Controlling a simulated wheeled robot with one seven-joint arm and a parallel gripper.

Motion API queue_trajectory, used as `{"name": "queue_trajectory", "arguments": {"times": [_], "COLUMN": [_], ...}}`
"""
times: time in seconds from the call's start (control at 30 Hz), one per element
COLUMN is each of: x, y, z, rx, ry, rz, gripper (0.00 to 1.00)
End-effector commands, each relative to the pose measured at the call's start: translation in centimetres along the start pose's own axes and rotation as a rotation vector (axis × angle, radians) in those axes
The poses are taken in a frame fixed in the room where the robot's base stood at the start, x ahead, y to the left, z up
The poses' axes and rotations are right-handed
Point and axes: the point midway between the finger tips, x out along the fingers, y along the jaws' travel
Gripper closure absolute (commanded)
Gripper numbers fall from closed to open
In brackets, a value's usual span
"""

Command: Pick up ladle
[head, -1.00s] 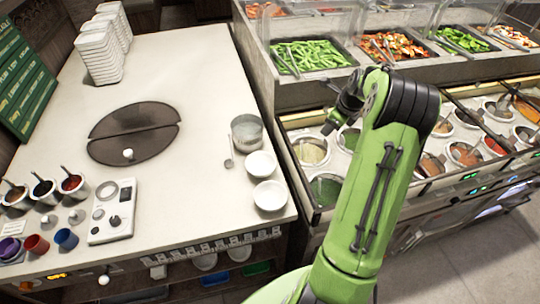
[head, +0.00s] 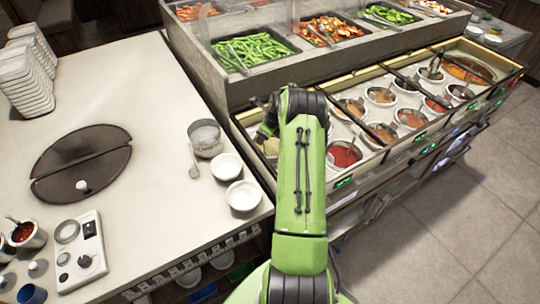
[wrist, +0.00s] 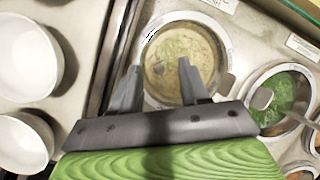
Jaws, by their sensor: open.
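My gripper (wrist: 159,80) is open and empty in the wrist view, above a round well of tan sauce (wrist: 180,60). A metal ladle (wrist: 262,98) lies in the green sauce well (wrist: 285,92) to the right, its handle running off to the lower right. In the head view several sauce wells hold ladles, such as one in the red sauce well (head: 345,154). Another ladle (head: 193,162) lies on the counter beside a metal pot. My arm hides most of my gripper and the near left wells there.
The white counter (head: 120,210) carries the metal pot (head: 205,138), two white bowls (head: 227,166) and a dark round lid (head: 80,165). Vegetable trays (head: 255,50) stand on a raised shelf behind the wells. In the wrist view, two white bowls (wrist: 25,60) are left of a dark edge.

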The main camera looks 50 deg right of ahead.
Motion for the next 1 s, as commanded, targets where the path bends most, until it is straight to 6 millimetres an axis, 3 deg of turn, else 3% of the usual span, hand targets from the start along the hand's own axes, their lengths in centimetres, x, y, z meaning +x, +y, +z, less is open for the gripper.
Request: {"name": "queue_trajectory", "arguments": {"times": [0.13,0.37,0.67,1.0], "x": [2.2,2.2,2.2,1.7], "y": [0.0,0.0,0.0,-0.1], "z": [0.0,0.1,0.0,0.3], "rx": [-0.001,-0.001,-0.001,-0.001], "ry": [0.000,-0.001,0.000,-0.001], "rz": [0.000,-0.001,-0.001,-0.002], "gripper": [0.55,0.57,1.00,1.00]}}
